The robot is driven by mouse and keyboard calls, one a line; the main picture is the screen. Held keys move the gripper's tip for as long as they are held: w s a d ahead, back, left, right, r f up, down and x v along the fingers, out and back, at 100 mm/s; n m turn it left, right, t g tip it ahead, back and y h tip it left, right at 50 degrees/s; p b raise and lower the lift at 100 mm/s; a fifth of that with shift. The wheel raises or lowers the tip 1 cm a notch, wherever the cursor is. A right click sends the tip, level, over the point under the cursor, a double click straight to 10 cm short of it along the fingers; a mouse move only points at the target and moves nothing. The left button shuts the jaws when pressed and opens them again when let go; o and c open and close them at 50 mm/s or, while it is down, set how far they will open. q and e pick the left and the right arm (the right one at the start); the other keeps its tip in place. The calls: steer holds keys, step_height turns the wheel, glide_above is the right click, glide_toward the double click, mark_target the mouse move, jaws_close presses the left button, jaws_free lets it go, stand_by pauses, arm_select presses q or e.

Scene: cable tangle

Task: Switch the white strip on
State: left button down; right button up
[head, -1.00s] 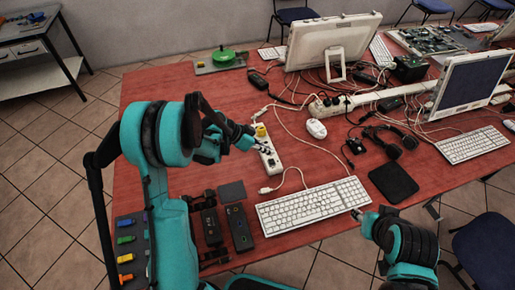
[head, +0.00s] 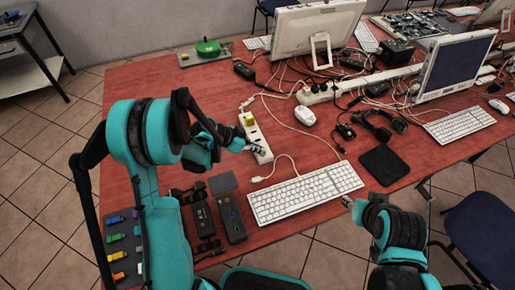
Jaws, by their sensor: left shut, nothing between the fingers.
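The white strip (head: 255,133) lies on the red table in the head view, just beyond the white keyboard. A yellow plug (head: 246,118) sits at its far end. My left gripper (head: 257,149) is shut and empty, with its fingertips over the near end of the strip. It hides part of that end, so I cannot make out the switch or whether the fingers touch it. My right gripper (head: 348,202) is by the table's front edge, near the keyboard's right end, well away from the strip. It is too small to tell its finger state.
A longer white strip (head: 372,82) and tangled cables lie behind. Black boxes (head: 231,217) stand near my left arm. A headset (head: 377,127) lies right.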

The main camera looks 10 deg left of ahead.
arm_select(q)
steer(key=shift+a+f, duration=0.1)
steer(key=shift+f, duration=0.2)
